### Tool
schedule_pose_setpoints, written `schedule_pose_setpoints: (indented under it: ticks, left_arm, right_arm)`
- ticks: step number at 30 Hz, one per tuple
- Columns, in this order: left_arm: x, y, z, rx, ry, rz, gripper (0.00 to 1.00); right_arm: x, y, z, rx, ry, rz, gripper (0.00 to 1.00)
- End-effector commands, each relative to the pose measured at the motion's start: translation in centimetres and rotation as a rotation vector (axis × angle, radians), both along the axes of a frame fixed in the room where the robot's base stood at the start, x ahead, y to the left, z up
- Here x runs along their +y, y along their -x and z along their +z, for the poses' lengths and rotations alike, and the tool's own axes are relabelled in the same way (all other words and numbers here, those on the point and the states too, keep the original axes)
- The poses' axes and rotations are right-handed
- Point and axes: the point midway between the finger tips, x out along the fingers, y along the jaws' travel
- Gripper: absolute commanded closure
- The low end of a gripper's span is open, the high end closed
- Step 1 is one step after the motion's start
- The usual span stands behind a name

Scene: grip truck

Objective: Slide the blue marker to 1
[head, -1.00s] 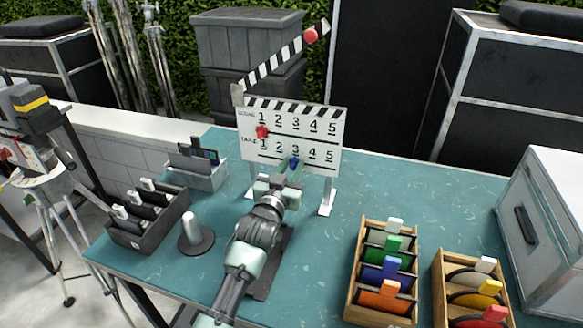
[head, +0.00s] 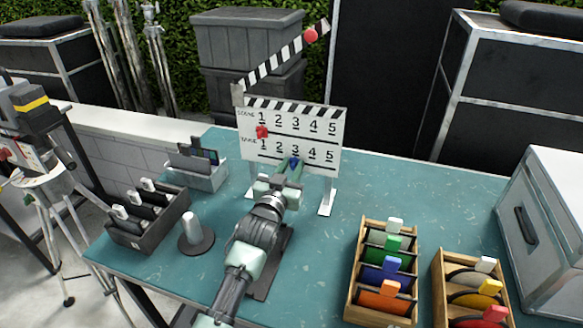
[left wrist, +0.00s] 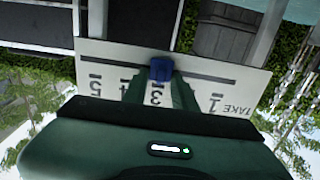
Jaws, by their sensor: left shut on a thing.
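The blue marker (head: 294,161) sits on the lower, TAKE row of the white slate board (head: 332,123), at the 3. In the left wrist view, which shows the board upside down, the blue marker (left wrist: 161,69) is on the dark slot beside the 3, and a finger hides the 2. My left gripper (head: 293,170) reaches up to the board from the front and is shut on the blue marker. The 1 of the TAKE row is to the left in the head view. My right gripper is not in view.
A red marker (head: 262,132) sits at the 1 of the upper, SCENE row. The striped clapper arm (head: 275,62) is raised above the board. Wooden boxes of coloured tabs (head: 353,262) stand at the front right. A dark divided box (head: 126,235) and a grey post (head: 193,230) are left.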

Motion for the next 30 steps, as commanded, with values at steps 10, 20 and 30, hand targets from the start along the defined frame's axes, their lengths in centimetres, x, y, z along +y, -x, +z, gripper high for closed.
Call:
schedule_pose_setpoints:
  ticks: [10, 20, 30]
  left_arm:
    - [0.0, 0.0, -0.1, 0.003, -0.001, 0.000, 1.00]
    - [1.7, -0.6, 0.0, 0.001, -0.007, 0.001, 1.00]
    - [8.6, -2.8, -0.1, 0.002, -0.006, 0.002, 1.00]
  right_arm:
    - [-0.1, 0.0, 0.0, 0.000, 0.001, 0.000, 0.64]
    - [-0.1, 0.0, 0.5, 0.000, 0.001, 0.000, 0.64]
    - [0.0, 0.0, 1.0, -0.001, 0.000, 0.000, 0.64]
